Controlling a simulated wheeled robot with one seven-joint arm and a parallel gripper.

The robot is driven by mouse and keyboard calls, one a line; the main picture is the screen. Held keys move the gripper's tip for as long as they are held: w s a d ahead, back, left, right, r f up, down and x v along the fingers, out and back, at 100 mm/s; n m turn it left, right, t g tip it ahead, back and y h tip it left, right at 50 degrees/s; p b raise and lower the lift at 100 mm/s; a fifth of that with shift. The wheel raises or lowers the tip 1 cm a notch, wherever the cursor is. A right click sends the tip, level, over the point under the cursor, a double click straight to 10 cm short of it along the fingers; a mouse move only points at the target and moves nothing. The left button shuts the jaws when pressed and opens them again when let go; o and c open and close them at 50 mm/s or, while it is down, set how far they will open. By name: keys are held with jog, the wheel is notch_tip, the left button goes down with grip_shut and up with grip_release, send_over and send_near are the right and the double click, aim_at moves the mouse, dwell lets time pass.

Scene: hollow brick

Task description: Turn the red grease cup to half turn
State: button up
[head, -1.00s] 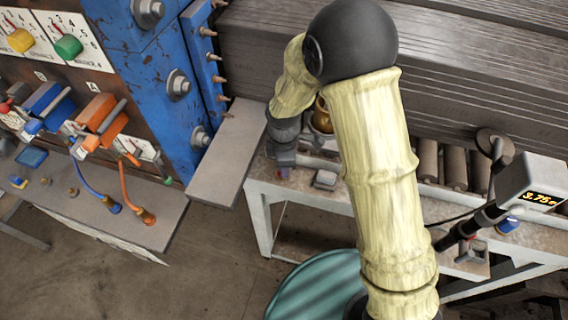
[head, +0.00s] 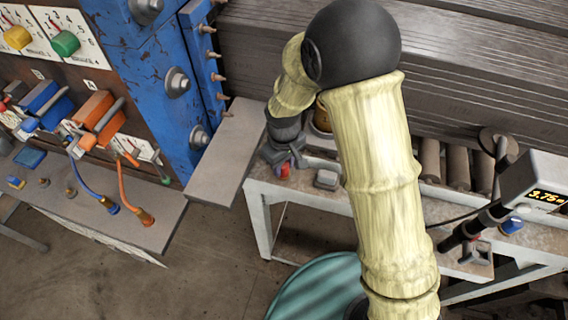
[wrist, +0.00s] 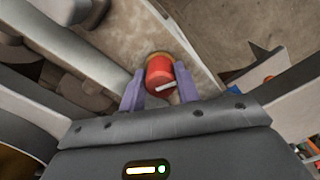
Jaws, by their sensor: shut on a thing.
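The red grease cup (wrist: 159,69) is a small red cylinder with a pale line on its face. In the wrist view it sits between the two purple fingers of my gripper (wrist: 159,90), which is shut on it. The pale line runs slightly tilted from horizontal. In the head view the red cup (head: 284,170) shows just below my gripper (head: 286,159), near the left end of the roller bench. The cup's base is mostly hidden.
A grey ledge (head: 229,150) juts out left of the gripper. The blue frame (head: 155,85) and a panel with knobs and orange and blue levers stand farther left. A grey block (head: 326,179) lies right of the cup. A display (head: 541,184) stands at the right.

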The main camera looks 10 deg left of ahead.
jog(key=m, duration=0.3)
jog(key=shift+w+a+r+m, duration=0.1)
jog(key=shift+r+m, duration=0.05)
jog(key=shift+m, duration=0.25)
jog(key=m, duration=0.3)
jog(key=shift+p, duration=0.3)
jog(key=m+p, duration=0.1)
jog(key=m, duration=0.5)
jog(key=shift+a+m+p, duration=0.1)
jog(key=shift+m+p, duration=0.2)
jog(key=shift+p, duration=0.05)
jog(key=o, duration=1)
notch_tip(320, 180, up, 17)
jog(key=shift+r+b, duration=0.15)
jog(key=shift+b, duration=1)
